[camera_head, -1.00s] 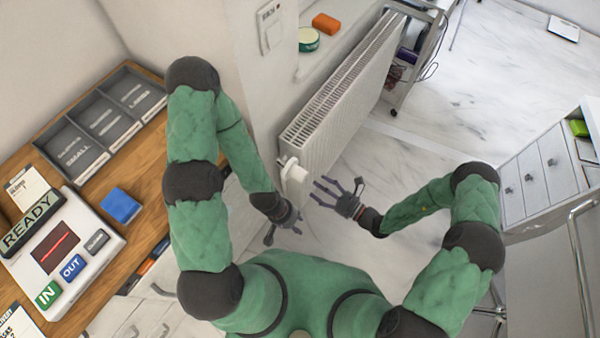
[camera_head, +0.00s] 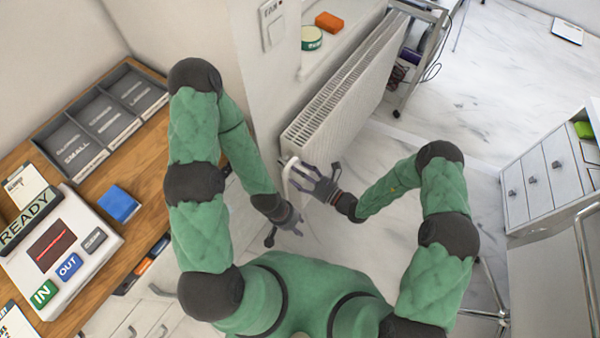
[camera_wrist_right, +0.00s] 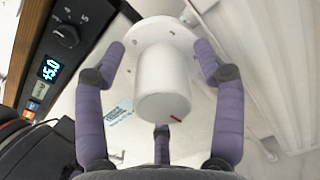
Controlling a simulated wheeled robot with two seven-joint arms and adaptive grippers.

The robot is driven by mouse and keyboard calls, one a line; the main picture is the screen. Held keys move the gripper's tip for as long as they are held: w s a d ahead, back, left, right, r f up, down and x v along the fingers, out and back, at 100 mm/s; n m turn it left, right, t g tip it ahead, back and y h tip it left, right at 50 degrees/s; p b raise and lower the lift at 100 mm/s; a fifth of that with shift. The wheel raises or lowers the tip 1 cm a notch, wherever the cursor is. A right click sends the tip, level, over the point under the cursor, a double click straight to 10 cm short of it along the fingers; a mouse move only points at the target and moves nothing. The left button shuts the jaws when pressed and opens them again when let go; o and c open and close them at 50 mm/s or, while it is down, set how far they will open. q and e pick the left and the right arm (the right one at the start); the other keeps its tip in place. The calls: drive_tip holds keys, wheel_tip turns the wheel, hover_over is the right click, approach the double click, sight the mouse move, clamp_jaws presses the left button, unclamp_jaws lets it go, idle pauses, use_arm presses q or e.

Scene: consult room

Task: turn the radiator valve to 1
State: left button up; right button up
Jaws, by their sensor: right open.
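The radiator valve (camera_head: 287,167) is a white knob at the near end of the white radiator (camera_head: 345,95), partly hidden by my right gripper (camera_head: 308,177) in the head view. In the right wrist view the valve (camera_wrist_right: 164,75) is a white cylinder on a round base, with a red mark near its lower right edge. My right gripper is open, its purple fingers spread on both sides of the knob; I see no clear contact. No numbers are readable on the knob. My left gripper (camera_head: 285,232) hangs lower, apart from the valve; its fingers are small and dark.
A wooden counter (camera_head: 140,178) with a grey divided tray and a READY device stands at left. The wrist view shows a black numbered dial (camera_wrist_right: 66,35) and a +5.0 display (camera_wrist_right: 49,69). A metal trolley (camera_head: 425,60) stands beyond the radiator.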

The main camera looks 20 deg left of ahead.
drive_tip(key=c, duration=1.1)
drive_tip(key=shift+w+r+n, duration=0.15)
drive_tip(key=shift+n, duration=0.25)
drive_tip(key=shift+c, duration=0.2)
drive_tip(key=n+p, duration=0.1)
drive_tip(key=n, duration=0.2)
drive_tip(key=n+p, duration=0.1)
drive_tip(key=n, duration=0.5)
drive_tip(key=shift+y, duration=0.3)
drive_tip(key=n, duration=0.3)
drive_tip(key=shift+n, duration=0.3)
drive_tip(key=n, duration=0.3)
drive_tip(key=shift+s+n+g+p, duration=0.2)
drive_tip(key=shift+n+g+p, duration=0.1)
drive_tip(key=shift+n, duration=0.1)
drive_tip(key=n, duration=0.5)
drive_tip(key=shift+s+f, duration=0.1)
drive_tip(key=shift+f, duration=0.15)
drive_tip(key=shift+s+a+f+n, duration=0.1)
drive_tip(key=shift+n, duration=1)
